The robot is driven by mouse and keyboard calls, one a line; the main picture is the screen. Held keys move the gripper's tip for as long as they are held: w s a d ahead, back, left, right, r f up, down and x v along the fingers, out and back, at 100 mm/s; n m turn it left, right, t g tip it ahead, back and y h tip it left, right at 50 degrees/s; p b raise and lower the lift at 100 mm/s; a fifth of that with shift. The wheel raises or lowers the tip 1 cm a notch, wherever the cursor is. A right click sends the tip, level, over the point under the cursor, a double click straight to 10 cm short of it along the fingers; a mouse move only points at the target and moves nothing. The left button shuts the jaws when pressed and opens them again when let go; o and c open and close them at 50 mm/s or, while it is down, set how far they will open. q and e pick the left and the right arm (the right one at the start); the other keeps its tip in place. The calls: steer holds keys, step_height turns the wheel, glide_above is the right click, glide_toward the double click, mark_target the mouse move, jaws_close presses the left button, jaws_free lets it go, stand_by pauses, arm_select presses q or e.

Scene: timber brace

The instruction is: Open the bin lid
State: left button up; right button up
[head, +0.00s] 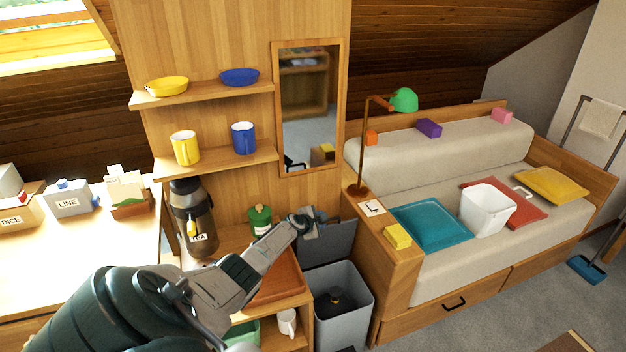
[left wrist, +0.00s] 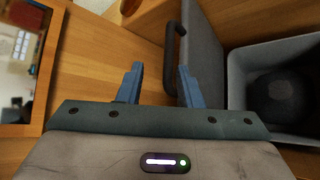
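The bin (head: 340,310) is a grey square tub on the floor beside the wooden shelf unit. Its grey lid (head: 332,246) stands raised at the back, and the bin's mouth is uncovered. In the left wrist view the lid (left wrist: 208,62) stands upright beside the bin (left wrist: 238,85), with a dark handle (left wrist: 172,42) on its outer face. My left gripper (head: 314,220) is at the lid's upper edge. In the left wrist view the gripper (left wrist: 160,72) has its blue fingers apart, with nothing between them; the right finger is close to the lid and handle. My right gripper is not in view.
A dark rounded object (head: 338,300) lies inside the bin. An orange tray (head: 278,278) and a green jar (head: 259,219) are on the shelf unit, close to my left arm. A mirror (head: 308,110) hangs above. A sofa (head: 440,265) stands right of the bin.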

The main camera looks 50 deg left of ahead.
arm_select(q)
steer(key=p+v, duration=0.4)
steer(key=v, duration=0.2)
steer(key=shift+w+d+r, duration=0.1)
steer(key=shift+d, duration=0.05)
stand_by(0.4)
